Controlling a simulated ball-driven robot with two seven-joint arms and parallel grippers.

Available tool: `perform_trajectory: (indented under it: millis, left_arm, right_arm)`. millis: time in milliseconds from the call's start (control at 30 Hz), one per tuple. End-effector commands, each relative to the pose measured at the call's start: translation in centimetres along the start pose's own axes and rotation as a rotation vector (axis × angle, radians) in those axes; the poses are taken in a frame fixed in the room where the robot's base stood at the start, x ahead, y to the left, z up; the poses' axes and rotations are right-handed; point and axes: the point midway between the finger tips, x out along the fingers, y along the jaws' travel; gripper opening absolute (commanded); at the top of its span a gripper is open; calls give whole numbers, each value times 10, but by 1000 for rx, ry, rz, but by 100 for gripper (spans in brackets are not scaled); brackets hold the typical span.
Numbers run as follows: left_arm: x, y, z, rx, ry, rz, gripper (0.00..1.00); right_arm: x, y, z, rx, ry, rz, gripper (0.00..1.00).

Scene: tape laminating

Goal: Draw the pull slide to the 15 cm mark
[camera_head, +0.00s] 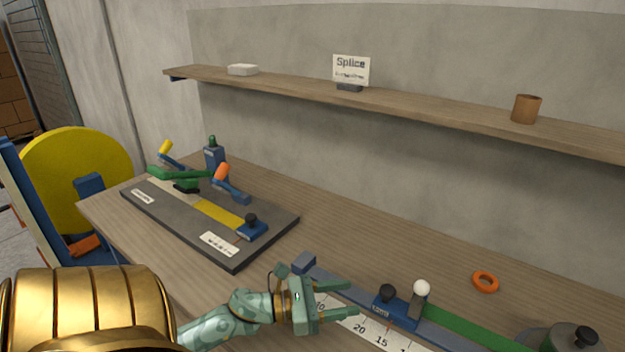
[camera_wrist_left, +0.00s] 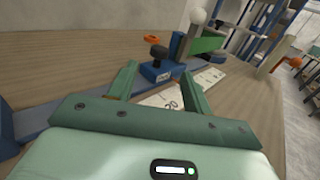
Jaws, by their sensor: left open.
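The pull slide is a blue block (camera_head: 398,312) with a black knob (camera_head: 387,293), sitting on a long rail. It stands beside the 20 and 15 part of the white printed scale (camera_head: 369,334); I cannot tell its exact reading. My left gripper (camera_head: 350,299) is open and empty, just left of the slide, its fingers pointing towards it. In the left wrist view, the blue slide block (camera_wrist_left: 157,72) and its knob (camera_wrist_left: 158,52) show between and just beyond the open fingertips (camera_wrist_left: 158,71). Contact is not clear. My right gripper is not in view.
A white-ball lever (camera_head: 422,288) stands at the slide's right, and a green strip (camera_head: 465,328) runs on rightward. An orange ring (camera_head: 485,282) lies behind. A dark fixture board (camera_head: 165,213) is at the left. A shelf (camera_head: 440,108) runs along the wall.

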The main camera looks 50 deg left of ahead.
Motion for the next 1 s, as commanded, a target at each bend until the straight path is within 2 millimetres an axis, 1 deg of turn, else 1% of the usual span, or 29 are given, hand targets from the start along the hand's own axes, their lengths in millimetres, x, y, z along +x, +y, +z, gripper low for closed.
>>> perform_trajectory:
  millis: [33, 100, 200, 333, 467, 1000]
  left_arm:
    - [-14, 0, -2, -3, 3, 2, 50]
    - [-29, 0, -2, -3, 3, 2, 50]
    - [-47, 0, -1, -2, 2, 1, 50]
    - [-60, 0, 0, -1, 0, 1, 50]
    - [-64, 0, 0, -1, -1, 0, 50]
    - [-64, 0, 0, 0, -1, 0, 50]
  right_arm:
    - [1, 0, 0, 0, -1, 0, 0]
    - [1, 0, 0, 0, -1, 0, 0]
    - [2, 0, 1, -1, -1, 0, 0]
    - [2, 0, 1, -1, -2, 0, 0]
    - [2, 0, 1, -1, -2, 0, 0]
    - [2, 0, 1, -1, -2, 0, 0]
